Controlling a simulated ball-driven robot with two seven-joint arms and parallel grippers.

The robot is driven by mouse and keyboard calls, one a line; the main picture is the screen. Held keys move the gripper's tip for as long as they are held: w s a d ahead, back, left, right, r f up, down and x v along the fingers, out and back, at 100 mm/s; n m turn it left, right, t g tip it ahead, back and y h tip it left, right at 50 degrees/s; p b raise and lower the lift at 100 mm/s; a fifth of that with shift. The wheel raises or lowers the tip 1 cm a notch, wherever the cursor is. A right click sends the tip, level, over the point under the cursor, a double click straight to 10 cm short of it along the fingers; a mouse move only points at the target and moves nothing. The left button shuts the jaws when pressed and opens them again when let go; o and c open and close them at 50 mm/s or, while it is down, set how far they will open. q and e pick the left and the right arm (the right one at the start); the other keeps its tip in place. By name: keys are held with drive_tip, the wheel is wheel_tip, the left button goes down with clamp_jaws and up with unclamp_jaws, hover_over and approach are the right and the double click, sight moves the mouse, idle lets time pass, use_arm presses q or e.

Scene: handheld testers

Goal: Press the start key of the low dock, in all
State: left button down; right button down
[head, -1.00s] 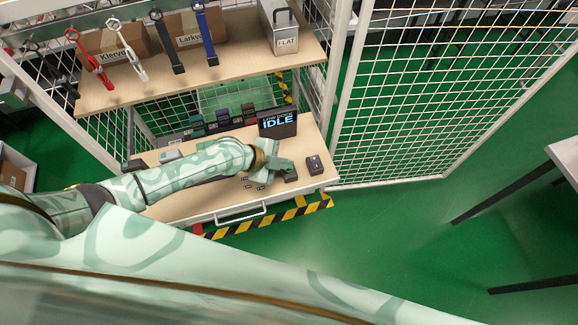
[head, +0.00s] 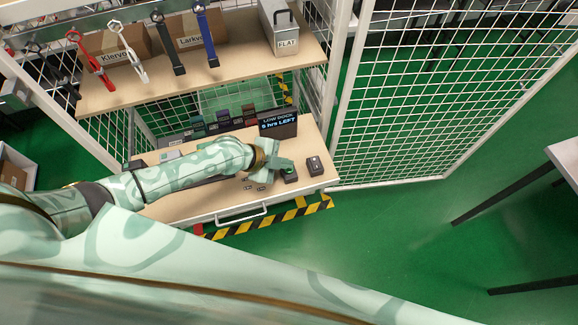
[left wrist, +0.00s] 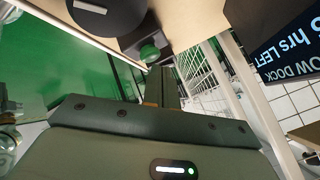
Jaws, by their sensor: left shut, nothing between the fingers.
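The low dock's screen (head: 278,122) stands at the back right of the lower bench and reads "LOW DOCK 5 hrs LEFT". The screen also shows upside down in the left wrist view (left wrist: 283,42). My left gripper (head: 283,166) is shut and empty over a dark block (head: 291,178) near the bench's front edge. In the left wrist view, a round green key (left wrist: 149,53) on a dark base lies just beyond the shut fingertips (left wrist: 163,72). I cannot tell whether they touch it. My right gripper is out of view.
A second dark block (head: 314,165) sits to the right on the bench (head: 190,206). Several handheld devices (head: 222,118) stand in a row at the back. Wire mesh (head: 420,90) closes the right side.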

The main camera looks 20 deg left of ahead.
use_arm(q)
drive_tip(key=shift+r, duration=0.3)
wheel_tip(320, 180, up, 5)
drive_tip(key=p, duration=0.4)
drive_tip(key=shift+r, duration=0.1)
idle(0.8)
